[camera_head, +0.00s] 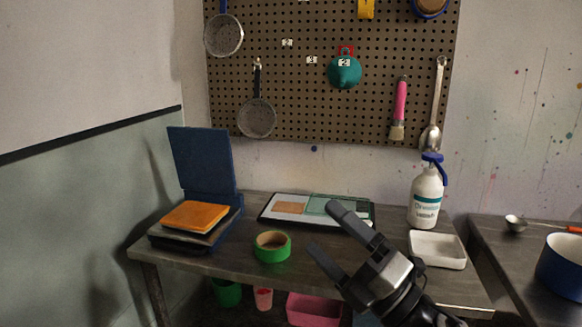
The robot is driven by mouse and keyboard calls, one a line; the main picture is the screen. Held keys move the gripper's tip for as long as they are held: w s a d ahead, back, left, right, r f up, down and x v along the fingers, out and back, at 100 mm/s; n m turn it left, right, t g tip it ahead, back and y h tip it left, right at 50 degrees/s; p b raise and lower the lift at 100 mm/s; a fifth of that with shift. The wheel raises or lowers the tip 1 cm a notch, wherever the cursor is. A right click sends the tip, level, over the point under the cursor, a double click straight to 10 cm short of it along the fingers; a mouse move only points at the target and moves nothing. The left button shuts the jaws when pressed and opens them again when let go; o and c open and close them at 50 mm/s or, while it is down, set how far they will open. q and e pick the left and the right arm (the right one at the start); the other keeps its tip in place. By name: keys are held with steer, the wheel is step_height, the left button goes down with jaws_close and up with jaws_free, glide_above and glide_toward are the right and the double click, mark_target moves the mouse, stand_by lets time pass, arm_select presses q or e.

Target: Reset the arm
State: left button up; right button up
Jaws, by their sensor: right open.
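My right gripper (333,234) comes in from the bottom right and hangs over the front part of the wooden table (205,263). Its two dark fingers are spread apart, with nothing between them. It points up and to the left, with a tray partly behind one finger. My left gripper is not in view.
On the table are a green tape roll (272,247), an orange pad on a blue hinged case (205,165), a flat tray (285,208), a white spray bottle (425,198) and a white dish (437,249). A blue pot (560,268) stands at right. Tools hang on the pegboard (300,90).

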steer(key=s+d+f+m+t+h, duration=0.1)
steer(key=d+f+m+t+h, duration=0.1)
steer(key=f+m+h, duration=0.4)
steer(key=s+d+f+m+t+h, duration=0.1)
steer(key=d+f+m+h, duration=0.2)
steer(key=f+m, duration=0.45)
steer(key=s+d+f+m+g+h, duration=0.2)
steer(key=s+f+m+g, duration=0.2)
steer(key=s+f+m, duration=0.3)
steer(key=s+d+f+m+g+h, duration=0.1)
steer(key=s+f+m+g+h, duration=0.2)
steer(key=s+f+m, duration=0.4)
step_height(320, 180, down, 8)
steer(key=shift+s+d+r+g+h, duration=0.3)
steer(key=shift+s+d+g, duration=0.15)
steer(key=shift+s, duration=0.7)
steer(key=shift+m, duration=0.25)
